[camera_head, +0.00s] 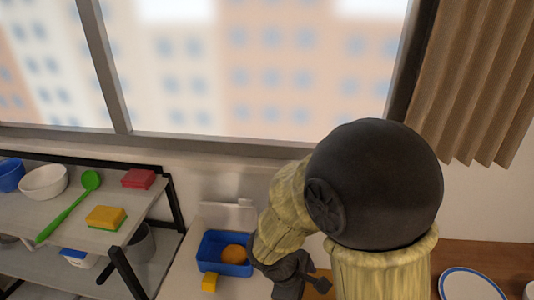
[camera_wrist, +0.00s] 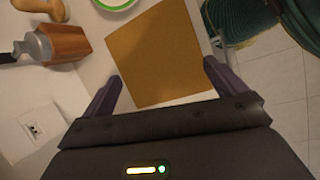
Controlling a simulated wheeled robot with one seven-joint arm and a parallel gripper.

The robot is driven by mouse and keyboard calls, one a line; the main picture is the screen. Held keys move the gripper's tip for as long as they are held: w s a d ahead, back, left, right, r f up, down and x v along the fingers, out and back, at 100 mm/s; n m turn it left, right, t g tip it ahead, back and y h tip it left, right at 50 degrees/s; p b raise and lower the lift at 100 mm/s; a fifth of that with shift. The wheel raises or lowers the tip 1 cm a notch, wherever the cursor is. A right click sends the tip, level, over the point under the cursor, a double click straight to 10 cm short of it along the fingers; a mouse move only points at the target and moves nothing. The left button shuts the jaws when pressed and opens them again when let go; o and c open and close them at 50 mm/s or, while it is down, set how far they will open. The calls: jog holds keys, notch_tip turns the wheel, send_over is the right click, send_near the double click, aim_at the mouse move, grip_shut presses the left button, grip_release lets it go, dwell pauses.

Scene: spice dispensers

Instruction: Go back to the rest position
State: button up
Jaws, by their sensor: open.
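My gripper (camera_head: 318,280) shows in the camera_head view low in the middle, at the end of my bent arm, over the pale counter to the right of a blue tray. In the camera_wrist view its two purple fingers stand wide apart, and the gripper (camera_wrist: 163,70) is open and empty. A flat brown board (camera_wrist: 160,45) lies below, between and beyond the fingers. I cannot tell how high the gripper is above it. My arm hides part of the counter in the camera_head view.
The blue tray (camera_head: 212,242) holds an orange item; a yellow block (camera_head: 209,282) is in front. A shelf rack (camera_head: 70,205) stands at left. A plate (camera_head: 470,286) is at right. A brown-and-grey object (camera_wrist: 68,43) and green-rimmed dish (camera_wrist: 114,3) lie near the board.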

jog(key=d+r+m+t+y, duration=0.1)
jog(key=d+r+m+y, duration=0.3)
jog(key=m, duration=0.9)
jog(key=d, duration=0.3)
jog(key=shift+w+r+m+y, duration=0.3)
jog(key=shift+m+y, duration=0.1)
